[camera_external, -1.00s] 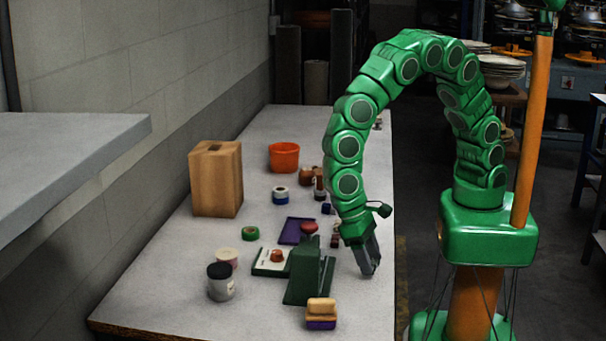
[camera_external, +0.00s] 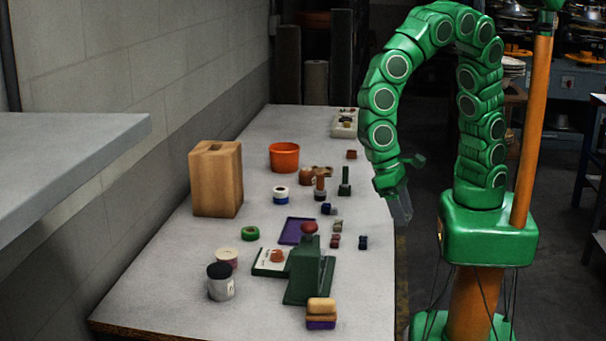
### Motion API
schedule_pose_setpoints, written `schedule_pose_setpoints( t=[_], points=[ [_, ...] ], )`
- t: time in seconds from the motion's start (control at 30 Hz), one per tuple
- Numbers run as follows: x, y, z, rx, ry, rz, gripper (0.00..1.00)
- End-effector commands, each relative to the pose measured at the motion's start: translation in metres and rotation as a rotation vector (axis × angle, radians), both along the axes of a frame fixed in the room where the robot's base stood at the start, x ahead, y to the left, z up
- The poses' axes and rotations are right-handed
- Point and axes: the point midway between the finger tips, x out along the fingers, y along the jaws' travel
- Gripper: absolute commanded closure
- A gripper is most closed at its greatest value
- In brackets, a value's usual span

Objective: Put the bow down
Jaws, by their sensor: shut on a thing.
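My gripper (camera_external: 402,207) is in the air at the table's right edge, pointing down. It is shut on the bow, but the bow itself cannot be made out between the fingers.
The table (camera_external: 370,290) is clear at its front right. A dark green upright piece (camera_external: 345,182), an orange bucket (camera_external: 284,157) and a wooden block (camera_external: 216,180) stand farther back.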

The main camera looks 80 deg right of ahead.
Motion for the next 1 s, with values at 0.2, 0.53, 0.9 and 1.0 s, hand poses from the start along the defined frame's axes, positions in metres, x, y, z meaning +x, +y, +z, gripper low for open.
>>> schedule_pose_setpoints(
  t=[0.2,0.53,0.9,1.0],
  points=[
    [-0.014,-0.015,0.009,0.000,0.000,0.000,0.77],
    [-0.020,-0.023,0.013,-0.001,0.001,0.003,0.77],
    [0.023,-0.028,0.008,-0.003,0.002,0.242,0.77],
    [0.044,-0.030,0.007,-0.001,-0.002,0.362,0.77]
  ],
)
